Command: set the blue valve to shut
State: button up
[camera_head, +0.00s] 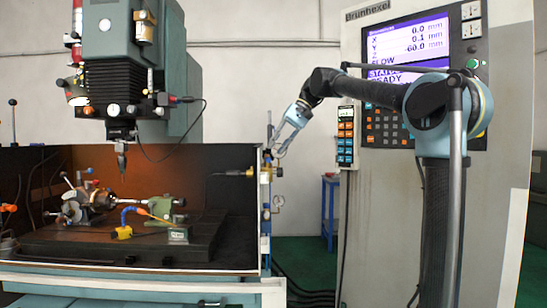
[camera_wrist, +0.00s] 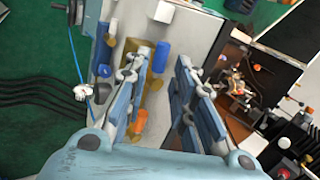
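My gripper (camera_wrist: 166,58) is open in the wrist view, its two blue-grey fingers well apart. A blue cylindrical handle (camera_wrist: 160,57), which looks like the blue valve, shows just beyond the left fingertip, in the gap between the fingers. Brass fittings (camera_wrist: 154,84) lie below it, partly hidden by the left finger. I cannot tell whether the finger touches the handle, or how the valve is set. In the head view my gripper (camera_head: 277,150) points down and left, close to the fittings on the machine's side post (camera_head: 265,215); the blue handle is too small to make out there.
An orange part (camera_wrist: 139,120) shows beside the left finger. A gauge (camera_head: 279,201) sits lower on the post. The milling enclosure with a vise (camera_head: 160,206) lies left, the control panel (camera_head: 410,90) right. A blue stand (camera_head: 329,205) stands behind on green floor.

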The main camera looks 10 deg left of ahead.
jog(key=shift+x, duration=2)
grip_shut()
jog(key=shift+s+a+m+t, duration=0.2)
jog(key=shift+m+t, duration=0.2)
jog(key=shift+m, duration=0.4)
grip_release()
jog(key=shift+d, duration=0.1)
